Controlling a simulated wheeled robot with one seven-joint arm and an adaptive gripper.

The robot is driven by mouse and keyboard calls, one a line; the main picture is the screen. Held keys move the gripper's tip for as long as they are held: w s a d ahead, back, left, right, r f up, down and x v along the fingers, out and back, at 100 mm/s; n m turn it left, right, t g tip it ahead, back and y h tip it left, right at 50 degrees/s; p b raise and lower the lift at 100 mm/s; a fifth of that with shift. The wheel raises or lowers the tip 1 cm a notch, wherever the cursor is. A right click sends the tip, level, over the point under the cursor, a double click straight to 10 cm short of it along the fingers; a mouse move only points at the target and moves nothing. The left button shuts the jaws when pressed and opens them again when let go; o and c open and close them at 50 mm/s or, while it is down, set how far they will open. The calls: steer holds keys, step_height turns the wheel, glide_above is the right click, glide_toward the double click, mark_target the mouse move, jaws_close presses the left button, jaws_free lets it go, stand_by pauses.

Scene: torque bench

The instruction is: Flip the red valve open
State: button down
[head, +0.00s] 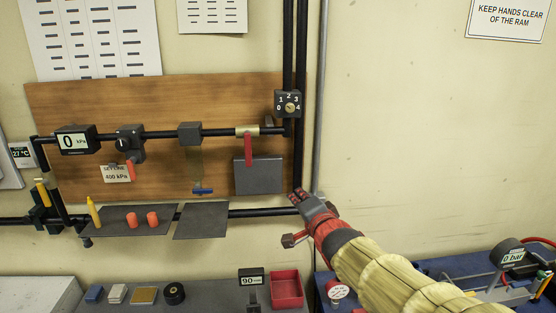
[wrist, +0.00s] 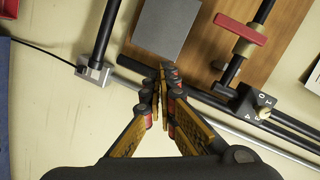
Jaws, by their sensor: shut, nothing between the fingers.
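The red valve (head: 248,149) is a red lever on a brass body (head: 247,131) set in the black pipe on the wooden board. In the head view its lever hangs straight down, across the pipe. In the wrist view the red lever (wrist: 241,29) is at the upper right. My gripper (head: 299,196) is shut and empty, below and to the right of the lever and apart from it. Its fingertips (wrist: 163,75) also show in the wrist view, near the lower edge of a grey plate.
The grey plate (head: 258,178) sits behind and below the lever. A numbered dial (head: 288,104) is to its upper right, beside vertical black pipes. A grey shelf plate (head: 201,222) and a red bin (head: 286,289) are lower.

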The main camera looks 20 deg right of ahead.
mark_target(248, 149)
step_height(248, 149, up, 6)
steer(key=a+m+t+y, duration=0.1)
steer(key=m+t, duration=0.1)
steer(key=m, duration=0.1)
steer(key=shift+w+a+m+y, duration=0.35)
steer(key=shift+a+m+y, duration=0.05)
steer(key=w+a+p, duration=0.1)
steer(key=w+a, duration=0.3)
steer(key=w, duration=0.7)
steer(key=shift+a, duration=0.25)
steer(key=shift+s, duration=0.15)
